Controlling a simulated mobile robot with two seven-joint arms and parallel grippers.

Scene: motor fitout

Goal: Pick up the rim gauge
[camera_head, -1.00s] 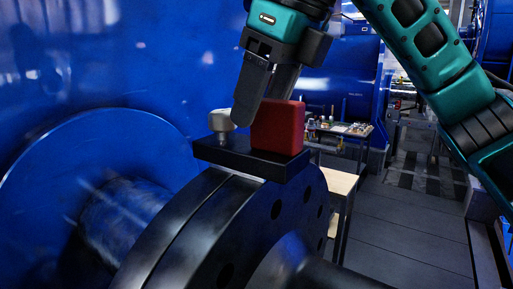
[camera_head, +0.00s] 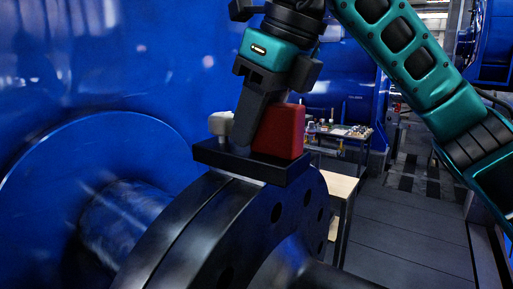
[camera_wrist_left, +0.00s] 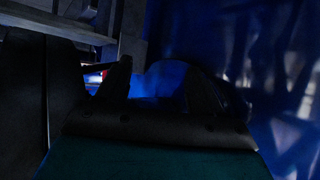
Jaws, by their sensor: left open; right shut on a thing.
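A black tray (camera_head: 230,160) lies on top of the dark round flange (camera_head: 205,225). On it stand a red block (camera_head: 285,130), apparently the rim gauge, and a small pale piece (camera_head: 219,123) on its left. My right gripper (camera_head: 252,138) points down at the red block's left side and is shut on it. The near finger covers part of the pale piece; the far finger is hidden behind the red block. The red block still appears to rest on the tray. My left gripper (camera_wrist_left: 160,85) is open in the dark left wrist view, with nothing clear between its fingers.
A large blue housing (camera_head: 110,50) fills the left, with a blue disc (camera_head: 45,185) and a shaft (camera_head: 120,215) below. A pale bench (camera_head: 340,187) stands just behind the flange. A table with small items (camera_head: 340,130) is farther back. The grey floor (camera_head: 410,230) at right is clear.

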